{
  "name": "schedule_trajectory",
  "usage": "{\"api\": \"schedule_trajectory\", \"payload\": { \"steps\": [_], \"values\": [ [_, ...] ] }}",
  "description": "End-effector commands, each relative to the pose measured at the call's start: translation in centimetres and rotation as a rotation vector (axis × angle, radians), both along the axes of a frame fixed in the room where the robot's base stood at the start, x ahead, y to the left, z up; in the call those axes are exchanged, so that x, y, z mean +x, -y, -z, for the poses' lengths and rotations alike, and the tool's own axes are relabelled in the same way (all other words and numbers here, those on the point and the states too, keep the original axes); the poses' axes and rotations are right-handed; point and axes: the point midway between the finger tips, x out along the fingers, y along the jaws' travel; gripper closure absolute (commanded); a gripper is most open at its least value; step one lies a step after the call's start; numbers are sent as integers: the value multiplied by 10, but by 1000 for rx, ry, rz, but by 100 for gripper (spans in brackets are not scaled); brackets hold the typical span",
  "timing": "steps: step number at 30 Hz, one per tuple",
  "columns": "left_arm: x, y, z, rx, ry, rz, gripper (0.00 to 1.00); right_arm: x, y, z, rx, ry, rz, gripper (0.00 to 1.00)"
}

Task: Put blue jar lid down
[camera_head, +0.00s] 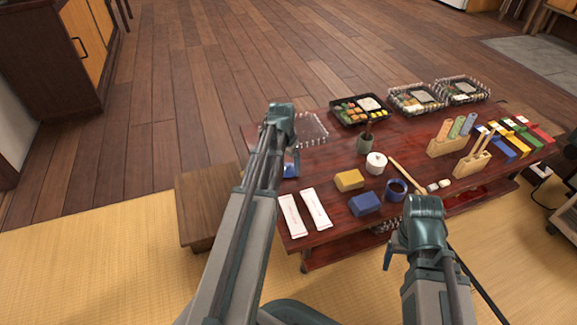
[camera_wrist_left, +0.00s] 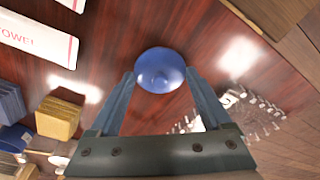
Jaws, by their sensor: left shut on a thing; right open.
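In the head view my left arm partly hides a blue patch (camera_head: 291,169) that looks like the lid near the table's left end. The blue jar (camera_head: 396,190) stands open with dark contents on the table's front part. My right gripper (camera_head: 400,248) is open at the table's front edge; its fingers are mostly hidden.
Two white towel packets (camera_head: 304,213), a yellow box (camera_head: 349,180) and a blue box (camera_head: 365,204) lie near the front. A white jar (camera_head: 376,163) stands behind. A clear tray (camera_head: 312,130) is at the back left. Bare tabletop (camera_head: 325,165) lies between.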

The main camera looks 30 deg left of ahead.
Motion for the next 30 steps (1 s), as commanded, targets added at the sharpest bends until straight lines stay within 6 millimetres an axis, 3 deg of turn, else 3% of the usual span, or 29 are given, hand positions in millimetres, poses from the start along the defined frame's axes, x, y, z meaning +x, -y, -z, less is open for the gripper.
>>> {"api": "schedule_trajectory", "payload": {
  "steps": [2, 3, 6, 20, 30],
  "values": [
    [0, 0, 3, 0, 0, 0, 71, 0, 0, 3, 0, 0, 0, 22],
    [0, 0, 4, 0, 0, 0, 16, 0, 0, 4, 0, 0, 0, 22],
    [0, 0, 2, 0, 0, 0, 0, 0, 0, 2, 0, 0, 0, 22],
    [0, 0, -6, 0, 0, 0, 0, 0, 0, -6, 0, 0, 0, 22],
    [-5, 0, -47, 0, 0, 0, 0, -1, 0, -47, -1, -3, -1, 22]
  ]
}}
